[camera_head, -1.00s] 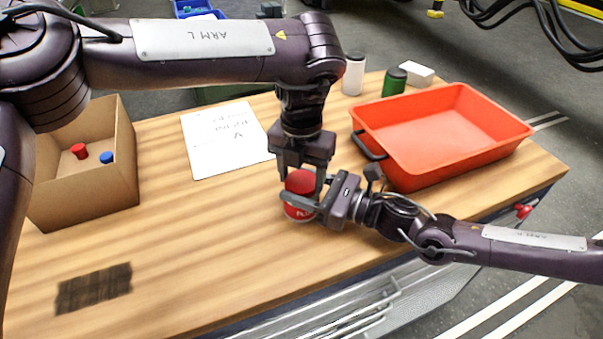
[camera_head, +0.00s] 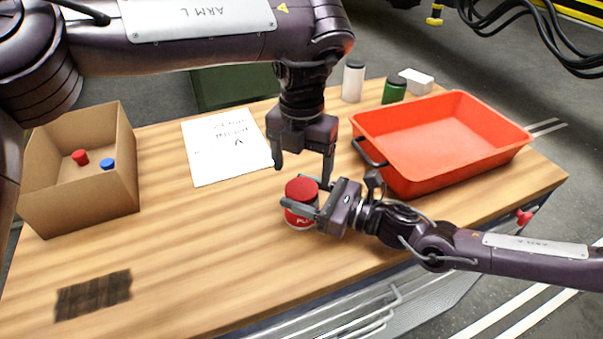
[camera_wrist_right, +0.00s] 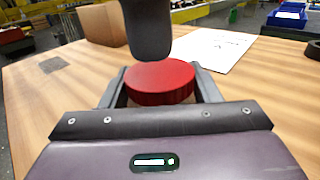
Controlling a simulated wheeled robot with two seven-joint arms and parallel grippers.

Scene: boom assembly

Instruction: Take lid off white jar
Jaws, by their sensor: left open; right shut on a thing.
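The white jar (camera_head: 352,83) stands upright at the back of the table with a dark lid (camera_head: 355,65) on it. Neither gripper is near it. My right gripper (camera_head: 293,191) is shut around a red-labelled jar (camera_head: 302,222) standing on the table. That jar's red lid (camera_head: 301,188) sits on top and also shows in the right wrist view (camera_wrist_right: 160,80). My left gripper (camera_head: 303,175) is open and empty, pointing down just above and behind the red lid. One of its fingers (camera_wrist_right: 147,28) shows in the right wrist view.
A green jar (camera_head: 394,91) and a small white box (camera_head: 416,81) stand right of the white jar. An orange tray (camera_head: 470,165) fills the table's right. A cardboard box (camera_head: 85,205) at left holds a red cap and a blue cap. A paper sheet (camera_head: 225,147) lies behind centre.

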